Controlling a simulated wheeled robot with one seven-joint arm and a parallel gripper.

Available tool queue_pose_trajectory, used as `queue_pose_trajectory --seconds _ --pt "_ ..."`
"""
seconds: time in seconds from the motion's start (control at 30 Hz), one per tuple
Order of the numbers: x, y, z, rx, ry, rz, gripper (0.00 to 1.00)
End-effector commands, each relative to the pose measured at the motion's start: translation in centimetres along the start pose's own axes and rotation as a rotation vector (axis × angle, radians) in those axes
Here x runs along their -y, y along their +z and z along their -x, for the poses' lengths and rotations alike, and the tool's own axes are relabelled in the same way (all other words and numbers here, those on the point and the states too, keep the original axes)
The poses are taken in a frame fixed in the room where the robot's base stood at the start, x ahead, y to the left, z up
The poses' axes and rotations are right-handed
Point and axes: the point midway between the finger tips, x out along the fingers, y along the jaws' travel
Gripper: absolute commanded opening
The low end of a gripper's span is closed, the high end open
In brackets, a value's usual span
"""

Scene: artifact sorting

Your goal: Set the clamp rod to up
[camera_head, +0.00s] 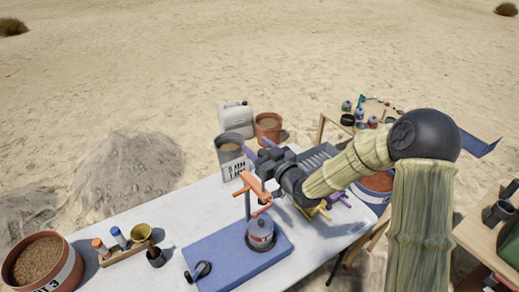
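An orange clamp rod (255,187) sits at the top of a dark upright post on a blue base board (222,252). Below it, a grey pot with a red top (260,236) stands on the board, with a small red-orange bar (261,211) just above it. My arm comes in from the right. My gripper (274,181) is at the right of the orange rod, very close to it in the picture. Its dark body hides part of the area behind. I cannot tell whether its fingers touch the rod or how far they are apart.
The white table (152,278) also bears a metal bucket (230,150), a wooden holder with small bottles (124,252) and a brass cup (141,232). A white canister (236,120) and terracotta pots stand around. Another table with small colored items (368,113) is behind.

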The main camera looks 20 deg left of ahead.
Motion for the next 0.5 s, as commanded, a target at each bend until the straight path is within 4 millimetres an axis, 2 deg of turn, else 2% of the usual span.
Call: queue_pose_trajectory --seconds 0.27,0.37,0.5 --pt "-0.1 0.3 0.3 0.005 0.002 -0.001 0.52" --pt "-0.1 0.5 1.1 0.006 0.002 -0.001 0.52" --pt "-0.2 0.7 3.1 0.007 0.003 0.0 0.52"
